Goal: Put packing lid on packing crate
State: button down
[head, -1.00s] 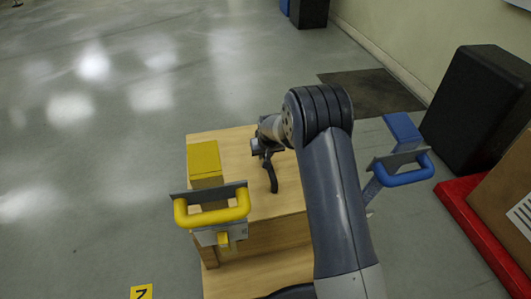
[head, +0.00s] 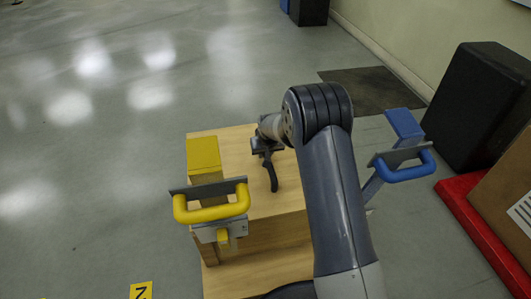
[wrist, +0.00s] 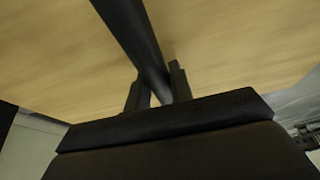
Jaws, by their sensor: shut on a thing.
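My gripper (head: 268,150) is shut on a dark bar-like handle (head: 272,174) above a pale wooden top. The wrist view shows the fingers (wrist: 158,90) on either side of the dark bar (wrist: 133,35), with the wooden surface (wrist: 60,50) filling the background. The wooden top (head: 235,142), which looks like the packing lid, lies flat over a wooden body (head: 275,232). I cannot tell whether it rests on this body or is slightly apart, and my arm hides its right side. I cannot tell for certain which box is the packing crate.
A yellow handled piece (head: 212,211) stands at the left front and a blue one (head: 405,173) at the right. A brown box with a white label (head: 496,190), a red base (head: 465,215) and a black box (head: 480,105) are at the right. The left floor is clear.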

jog(key=shift+w, duration=0.15)
jog(key=c, duration=1.6)
grip_release()
jog(key=shift+r, duration=0.1)
jog(key=o, duration=0.4)
jog(key=shift+o, duration=0.2)
jog(key=shift+s+f, duration=0.25)
jog(key=shift+f, duration=0.1)
jog(key=p+v, duration=0.3)
jog(key=v, duration=0.8)
jog(key=shift+w+r+p, duration=0.1)
jog(key=shift+w+p, duration=0.05)
jog(key=shift+p, duration=0.15)
jog(key=b+x, duration=0.4)
jog(key=x, duration=0.7)
jog(key=shift+r+p, duration=0.4)
